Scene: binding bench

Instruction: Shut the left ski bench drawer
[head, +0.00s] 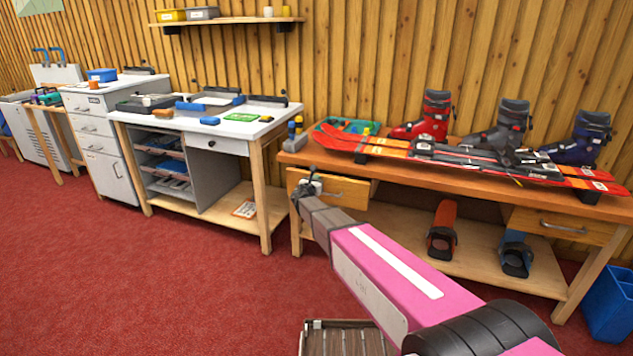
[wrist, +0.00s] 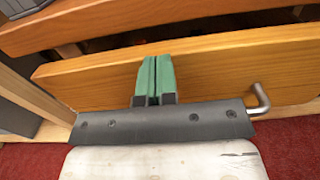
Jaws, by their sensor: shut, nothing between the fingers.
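The left ski bench drawer (head: 345,190) has a plain wooden front and stands a little out from under the bench top. In the wrist view its front (wrist: 215,70) spans the picture, with a dark gap between its top edge and the bench. Its metal handle (wrist: 261,100) is at the right. My gripper (head: 303,183) is at the drawer's left part in the head view, hiding some of it. In the wrist view its green fingers (wrist: 153,62) are shut and empty against or just before the front, left of the handle. I cannot tell if they touch.
The ski bench (head: 400,160) carries skis (head: 480,165) and several boots, including a red one (head: 428,120). The right drawer (head: 562,226) looks shut. A white-topped workbench (head: 235,125) stands left. A blue bin (head: 610,300) is at the far right. Red carpet in front is open.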

